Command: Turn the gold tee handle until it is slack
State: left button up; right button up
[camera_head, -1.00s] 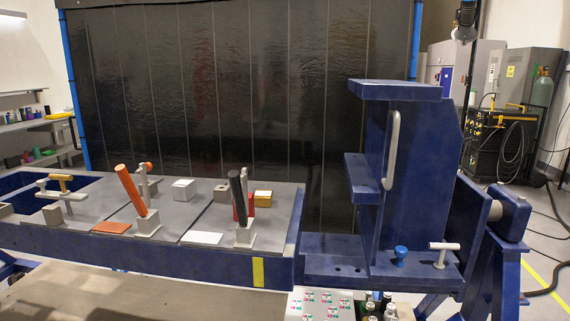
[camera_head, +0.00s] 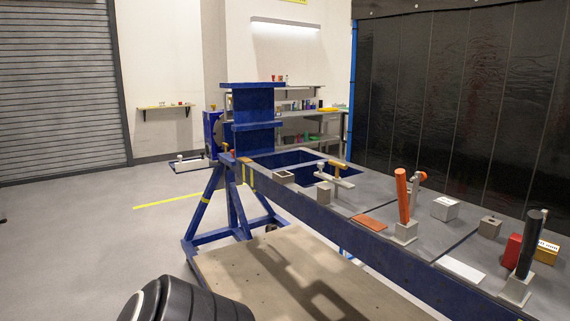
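The gold tee handle (camera_head: 339,164) is small in the view, right of centre, at the far end of the blue jig's grey plate. Its crossbar lies roughly level, above a light metal clamp bar (camera_head: 336,180). A grey block (camera_head: 323,192) stands just left of it. I cannot tell whether the handle is tight or slack. Neither of my grippers is in view, and nothing touches the handle.
The blue jig frame (camera_head: 345,222) runs diagonally from centre to lower right. An orange handle (camera_head: 402,196) and a black handle (camera_head: 527,258) stand upright on the plate. A blue upright end bracket (camera_head: 253,105) rises at the far end. Grey floor on the left is open.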

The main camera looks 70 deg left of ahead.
aim_at(337, 165)
jog(key=u, duration=2.05)
jog(key=z, duration=0.75)
jog(key=j+z, duration=0.25)
jog(key=z, duration=0.25)
jog(key=j+z, duration=0.3)
jog(key=z, duration=0.15)
jog(key=k+j+z, duration=0.1)
jog(key=j+z, duration=0.2)
jog(key=k+j+z, duration=0.1)
jog(key=j+z, duration=0.2)
jog(key=k+j+z, duration=0.15)
jog(key=j, duration=0.25)
jog(key=k+j+z, duration=0.2)
jog(key=k+j, duration=0.35)
jog(key=j, duration=0.15)
jog(key=k+j+z, duration=0.1)
jog(key=k+j, duration=0.2)
jog(key=j, duration=0.2)
jog(key=k+j, duration=0.35)
jog(key=j+z, duration=0.05)
jog(key=j, duration=0.05)
